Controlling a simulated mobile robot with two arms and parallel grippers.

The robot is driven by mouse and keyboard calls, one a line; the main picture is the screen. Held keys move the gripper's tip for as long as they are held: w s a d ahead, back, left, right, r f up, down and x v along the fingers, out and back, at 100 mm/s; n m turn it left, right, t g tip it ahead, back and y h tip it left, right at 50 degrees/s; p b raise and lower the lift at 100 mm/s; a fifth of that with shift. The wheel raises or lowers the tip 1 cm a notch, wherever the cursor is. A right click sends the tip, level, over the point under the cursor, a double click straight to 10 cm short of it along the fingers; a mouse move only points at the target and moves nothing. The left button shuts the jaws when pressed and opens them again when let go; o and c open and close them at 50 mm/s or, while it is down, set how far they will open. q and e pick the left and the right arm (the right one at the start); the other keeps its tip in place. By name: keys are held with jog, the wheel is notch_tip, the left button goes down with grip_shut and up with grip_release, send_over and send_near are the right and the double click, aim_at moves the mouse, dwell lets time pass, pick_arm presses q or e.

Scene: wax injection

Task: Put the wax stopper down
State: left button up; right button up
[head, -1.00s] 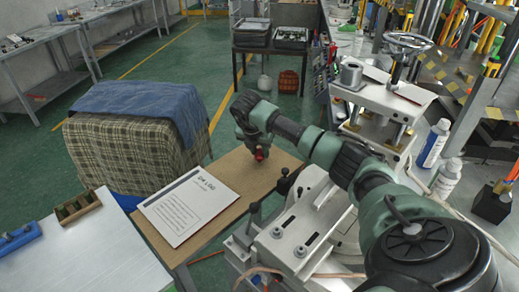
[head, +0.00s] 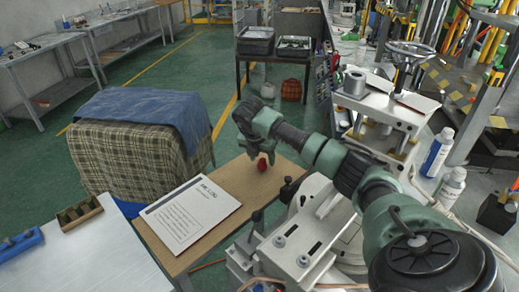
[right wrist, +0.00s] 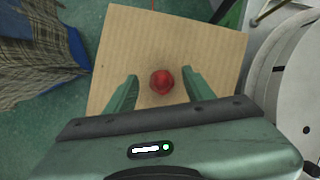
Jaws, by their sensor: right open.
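The wax stopper is a small red rounded piece (head: 262,165) on the brown board top of the small table (head: 232,182), near its far right part. In the right wrist view the red stopper (right wrist: 162,81) shows between the two green fingers, with a gap on each side. My right gripper (head: 260,156) is just above the stopper, pointing down. In the right wrist view the right gripper (right wrist: 160,72) is open and its fingers do not touch the stopper. My left gripper is not in view.
A white printed sheet (head: 190,213) lies on the board, left of the stopper. A grey machine (head: 300,240) with posts stands right of the board. A cloth-covered block (head: 125,150) stands to the left. The board around the stopper is clear.

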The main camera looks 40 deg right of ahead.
jog(key=b+v, duration=0.2)
jog(key=v, duration=0.8)
jog(key=shift+r+b, duration=0.4)
